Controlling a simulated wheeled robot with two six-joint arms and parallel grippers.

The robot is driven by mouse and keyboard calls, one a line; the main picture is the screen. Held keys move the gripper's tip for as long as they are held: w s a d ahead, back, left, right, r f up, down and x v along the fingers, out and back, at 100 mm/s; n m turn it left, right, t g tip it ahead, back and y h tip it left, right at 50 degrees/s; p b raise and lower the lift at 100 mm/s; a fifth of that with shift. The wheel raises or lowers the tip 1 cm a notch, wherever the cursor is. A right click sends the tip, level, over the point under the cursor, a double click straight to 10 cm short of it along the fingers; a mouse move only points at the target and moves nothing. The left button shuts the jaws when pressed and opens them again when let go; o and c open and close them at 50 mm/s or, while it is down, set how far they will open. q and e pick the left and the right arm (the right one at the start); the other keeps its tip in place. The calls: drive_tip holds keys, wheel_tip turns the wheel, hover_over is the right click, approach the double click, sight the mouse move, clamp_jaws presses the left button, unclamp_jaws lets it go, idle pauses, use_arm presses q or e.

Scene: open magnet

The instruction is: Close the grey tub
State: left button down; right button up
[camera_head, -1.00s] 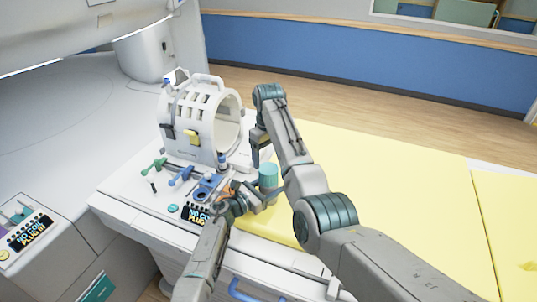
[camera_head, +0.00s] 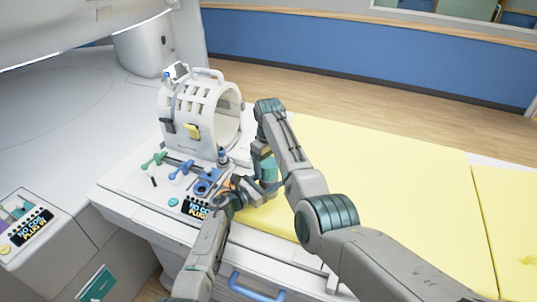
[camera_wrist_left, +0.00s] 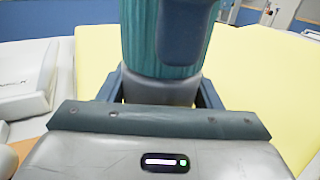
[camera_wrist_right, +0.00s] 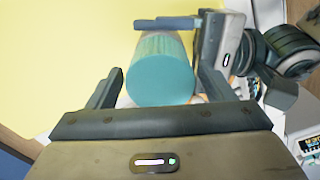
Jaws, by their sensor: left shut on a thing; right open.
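The grey tub (camera_wrist_left: 160,90) stands upright between the fingers of my left gripper (camera_head: 266,188), which is shut on it. Its teal ribbed lid (camera_wrist_right: 160,84) sits on top of the grey body; I cannot tell whether it is fully tight. The lid also shows in the head view (camera_head: 266,170) and the left wrist view (camera_wrist_left: 150,55). My right gripper (camera_head: 263,153) is open above the tub, its fingers on either side of the lid. A dark finger of it covers part of the lid in the left wrist view.
A white head coil (camera_head: 200,115) stands on the white table end, with green and blue valve-like parts (camera_head: 180,170) and a "NO COIL PLUG IN" display (camera_head: 196,209) in front. A yellow mattress (camera_head: 390,180) fills the right side. The scanner is at the left.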

drive_tip(key=shift+f, duration=0.85)
drive_tip(key=shift+c, duration=0.2)
drive_tip(key=c, duration=0.9)
drive_tip(key=shift+m, duration=0.8)
drive_tip(key=o, duration=1.1)
wheel_tip(320, 180, up, 12)
drive_tip(key=shift+r, duration=0.1)
